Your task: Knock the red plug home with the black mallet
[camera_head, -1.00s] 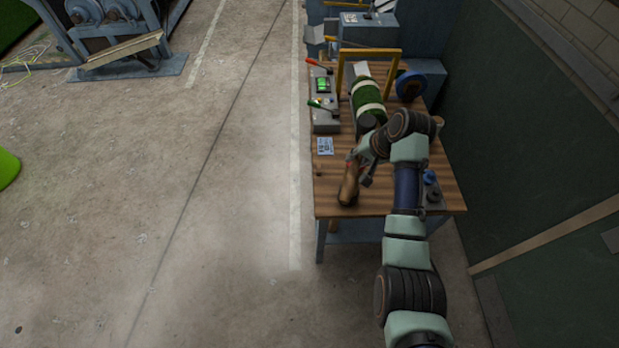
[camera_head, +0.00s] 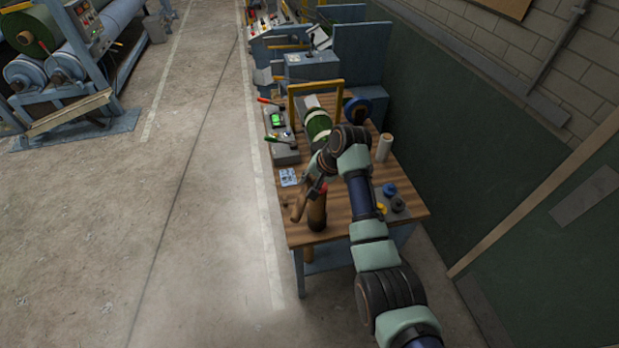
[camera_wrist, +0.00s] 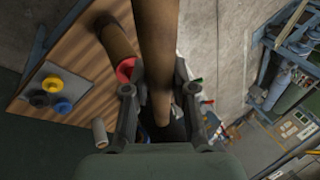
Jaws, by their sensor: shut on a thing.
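My gripper (camera_wrist: 158,90) is shut on a tan wooden handle (camera_wrist: 156,40), which I take to be the mallet's. The handle runs up out of the wrist view. The black mallet head cannot be clearly made out. A brown tube (camera_wrist: 118,42) stands on the bench just left of the handle, with the red plug (camera_wrist: 125,69) at its near end. In the head view the red plug (camera_head: 320,188) tops the brown tube (camera_head: 317,210), and my gripper (camera_head: 313,176) is close above it. The handle (camera_head: 297,206) shows left of the tube. How deep the plug sits cannot be told.
The wooden bench (camera_head: 345,222) bears a grey plate with blue (camera_head: 389,190), black and yellow plugs to the right. A white roll (camera_head: 384,147), a green roll (camera_head: 317,122), a yellow frame (camera_head: 292,105) and a control box (camera_head: 284,150) stand farther back. Open floor lies left.

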